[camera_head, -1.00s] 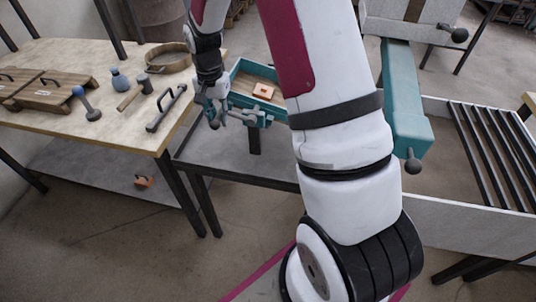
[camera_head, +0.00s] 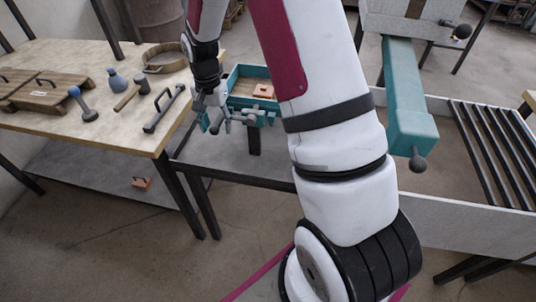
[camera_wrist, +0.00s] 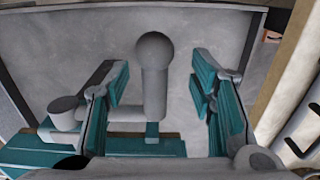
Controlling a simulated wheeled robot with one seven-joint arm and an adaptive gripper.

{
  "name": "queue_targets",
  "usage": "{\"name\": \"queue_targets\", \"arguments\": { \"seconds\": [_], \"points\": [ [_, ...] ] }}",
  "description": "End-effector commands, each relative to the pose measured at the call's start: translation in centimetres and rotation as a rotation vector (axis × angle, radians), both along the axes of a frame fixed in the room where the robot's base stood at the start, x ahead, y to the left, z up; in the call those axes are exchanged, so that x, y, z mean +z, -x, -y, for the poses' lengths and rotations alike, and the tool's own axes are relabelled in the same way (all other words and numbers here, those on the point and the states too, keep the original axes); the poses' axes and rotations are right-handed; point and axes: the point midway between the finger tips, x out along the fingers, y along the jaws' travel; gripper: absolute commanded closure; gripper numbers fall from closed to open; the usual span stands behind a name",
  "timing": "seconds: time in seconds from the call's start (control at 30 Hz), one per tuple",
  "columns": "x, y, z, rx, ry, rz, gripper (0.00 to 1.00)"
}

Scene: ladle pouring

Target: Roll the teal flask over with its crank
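The teal flask (camera_head: 248,70) is an open box with a wooden inside, behind the arm on a grey stand. Its grey crank (camera_head: 238,118) is on the near side. In the wrist view the crank handle (camera_wrist: 154,95) stands upright with a ball knob at its top, and a crank arm runs left to a round hub (camera_wrist: 65,112). My gripper (camera_head: 214,108) is at the crank. In the wrist view its teal-padded fingers (camera_wrist: 160,88) stand on either side of the handle, with gaps visible on both sides. My arm hides part of the flask's right side.
A small orange block (camera_head: 263,91) is in the flask. A wooden table (camera_head: 60,130) at left holds a mallet (camera_head: 133,93), a bottle (camera_head: 116,80) and other tools. A teal beam (camera_head: 405,90) with a ball handle is at right, near a slatted frame (camera_head: 490,150).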

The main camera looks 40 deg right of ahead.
Motion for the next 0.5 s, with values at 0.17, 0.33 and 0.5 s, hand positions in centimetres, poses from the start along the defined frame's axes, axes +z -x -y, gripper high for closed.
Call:
{"name": "queue_targets", "arguments": {
  "seconds": [0.17, 0.33, 0.5],
  "points": [
    [0.2, 0.0, 0.1, -0.001, 0.001, 0.001, 0.50],
    [1.3, 0.3, -0.2, -0.002, 0.002, 0.001, 0.50],
    [2.8, 0.7, -0.7, -0.001, 0.002, 0.002, 0.50]
  ]
}}
